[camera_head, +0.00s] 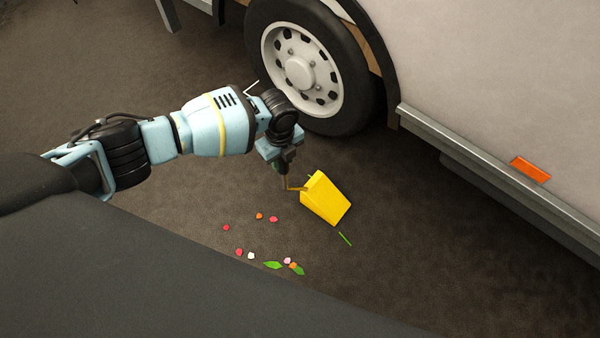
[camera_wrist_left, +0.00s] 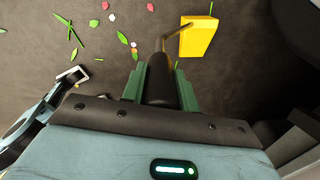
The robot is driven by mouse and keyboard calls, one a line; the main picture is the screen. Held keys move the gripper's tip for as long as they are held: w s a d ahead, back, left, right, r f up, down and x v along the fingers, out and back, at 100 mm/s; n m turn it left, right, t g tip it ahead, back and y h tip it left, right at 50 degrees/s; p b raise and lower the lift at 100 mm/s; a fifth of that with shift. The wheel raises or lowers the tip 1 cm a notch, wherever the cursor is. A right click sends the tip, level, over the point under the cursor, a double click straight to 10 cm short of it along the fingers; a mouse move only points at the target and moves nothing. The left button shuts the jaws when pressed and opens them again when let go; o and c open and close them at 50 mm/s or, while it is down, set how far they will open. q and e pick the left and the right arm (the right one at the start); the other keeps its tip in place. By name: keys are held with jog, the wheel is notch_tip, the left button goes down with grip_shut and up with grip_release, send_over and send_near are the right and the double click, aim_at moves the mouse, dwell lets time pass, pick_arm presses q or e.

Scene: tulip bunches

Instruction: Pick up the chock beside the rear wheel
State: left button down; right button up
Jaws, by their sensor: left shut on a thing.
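The yellow chock (camera_head: 326,199) is a wedge-like block below the rear wheel (camera_head: 308,62) in the head view, apart from the tyre. It also shows at the upper right of the left wrist view (camera_wrist_left: 198,38). My left gripper (camera_head: 284,163) is just left of the chock. Its green fingers (camera_wrist_left: 159,85) are shut on a dark, round handle (camera_wrist_left: 158,75). A thin brass-coloured bent rod (camera_head: 296,188) runs from this handle to the chock. I cannot tell whether the rod is fixed to it, or whether the chock touches the ground. My right gripper is not in view.
A pale vehicle body (camera_head: 480,70) with a low metal sill (camera_head: 480,160) and an orange marker (camera_head: 531,170) stands at the right. Coloured petals and green leaf pieces (camera_head: 273,265) lie on the dark ground. The ground right of the chock is mostly clear.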

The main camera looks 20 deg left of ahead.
pick_arm(q)
jog(key=shift+w+r+p, duration=0.1)
jog(key=shift+r+p, duration=0.55)
jog(key=shift+r, duration=1.25)
jog(key=s+a+p, duration=0.1)
jog(key=s+a, duration=0.2)
jog(key=a, duration=0.4)
jog(key=s+a+r+p, duration=0.1)
jog(key=s+a, duration=0.2)
jog(key=a, duration=0.4)
jog(key=shift+a+r, duration=0.2)
jog(key=shift+a, duration=0.15)
